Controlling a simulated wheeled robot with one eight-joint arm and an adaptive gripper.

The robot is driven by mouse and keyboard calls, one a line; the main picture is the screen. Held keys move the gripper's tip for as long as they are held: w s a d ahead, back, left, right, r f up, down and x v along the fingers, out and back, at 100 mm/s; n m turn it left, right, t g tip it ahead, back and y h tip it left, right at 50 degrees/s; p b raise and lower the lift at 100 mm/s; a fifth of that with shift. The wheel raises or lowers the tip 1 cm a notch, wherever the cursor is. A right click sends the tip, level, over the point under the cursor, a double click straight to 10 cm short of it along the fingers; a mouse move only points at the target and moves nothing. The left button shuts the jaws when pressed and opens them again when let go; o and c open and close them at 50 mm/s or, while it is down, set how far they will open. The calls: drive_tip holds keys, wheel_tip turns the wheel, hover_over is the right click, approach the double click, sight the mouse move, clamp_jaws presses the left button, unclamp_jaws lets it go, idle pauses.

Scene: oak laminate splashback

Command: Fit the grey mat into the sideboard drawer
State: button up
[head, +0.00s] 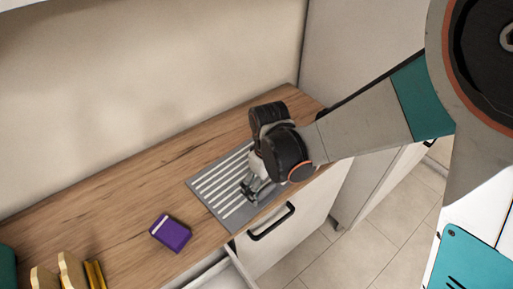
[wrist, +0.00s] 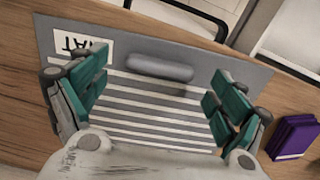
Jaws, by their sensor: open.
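The grey mat (head: 208,197) lies flat on the wooden top, with white stripes across it. In the wrist view the mat (wrist: 205,57) also shows a white label reading "MAT" and a raised rounded grey grip near one edge. My gripper (head: 250,190) is over the mat near its front right part. In the wrist view my gripper (wrist: 158,92) has its teal fingers spread wide with nothing between them; the stripes and grip show through the gap. An open drawer (head: 238,262) seems to stick out at the bottom of the head view; its inside is mostly out of view.
A purple box (head: 170,232) lies left of the mat. Yellow and tan items (head: 70,270) stand at the lower left beside a green thing (head: 7,268). A shut white front with a black handle (head: 271,222) is below the mat. A wall is behind.

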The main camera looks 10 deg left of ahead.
drive_tip(key=shift+f+b, duration=0.3)
drive_tip(key=shift+f, duration=0.55)
drive_tip(key=shift+r, duration=0.1)
drive_tip(key=c, duration=1.3)
